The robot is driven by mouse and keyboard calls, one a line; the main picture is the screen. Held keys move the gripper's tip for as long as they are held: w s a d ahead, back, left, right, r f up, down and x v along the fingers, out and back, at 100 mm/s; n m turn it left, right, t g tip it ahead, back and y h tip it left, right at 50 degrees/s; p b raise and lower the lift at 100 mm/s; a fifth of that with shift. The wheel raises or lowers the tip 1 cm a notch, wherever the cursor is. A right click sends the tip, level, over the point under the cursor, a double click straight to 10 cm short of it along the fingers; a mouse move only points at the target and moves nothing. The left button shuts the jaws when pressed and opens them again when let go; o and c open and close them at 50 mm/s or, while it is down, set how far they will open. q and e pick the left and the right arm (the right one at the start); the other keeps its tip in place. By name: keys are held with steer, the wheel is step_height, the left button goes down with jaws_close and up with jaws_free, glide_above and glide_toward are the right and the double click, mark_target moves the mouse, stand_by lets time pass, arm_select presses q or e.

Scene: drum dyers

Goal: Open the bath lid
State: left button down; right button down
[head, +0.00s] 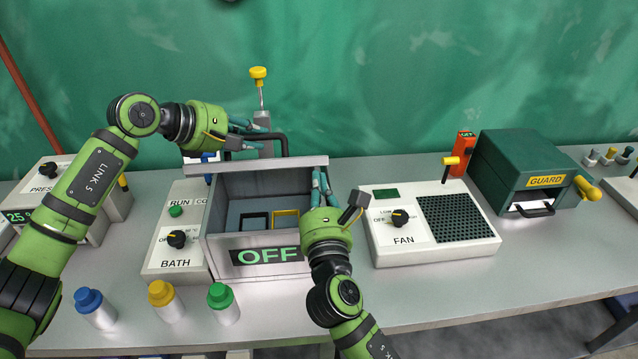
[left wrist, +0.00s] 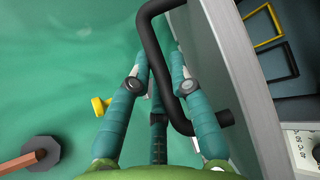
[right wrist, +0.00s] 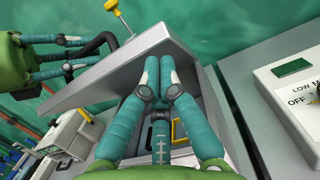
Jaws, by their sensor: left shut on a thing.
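The bath (head: 222,248) is a grey box with an OFF display on its front. Its lid (head: 240,165) is raised at the back, seen nearly edge-on, and the inside of the bath shows. The black lid handle (head: 285,148) is on the lid's far side. My left gripper (head: 262,130) is shut on this handle; the left wrist view shows the bar (left wrist: 163,60) passing between the fingers. My right gripper (head: 320,178) is at the bath's right end, fingers together, close to the lid's underside. I cannot tell whether it touches the lid.
Black and yellow frames (head: 286,219) lie inside the bath. A fan unit (head: 440,250) stands close to the right, with a green guarded box (head: 520,165) beyond. Blue, yellow and green-capped bottles (head: 222,300) stand at the front left. A yellow-topped rod (head: 260,90) rises behind.

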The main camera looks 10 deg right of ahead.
arm_select(q)
steer(key=shift+d, duration=0.1)
arm_select(e)
steer(key=shift+w+d+r, duration=0.1)
steer(key=shift+w+r, duration=0.3)
steer(key=shift+r, duration=0.35)
arm_select(q)
steer(key=c, duration=1.1)
jaws_free()
steer(key=shift+f, duration=0.1)
steer(key=shift+s, duration=0.1)
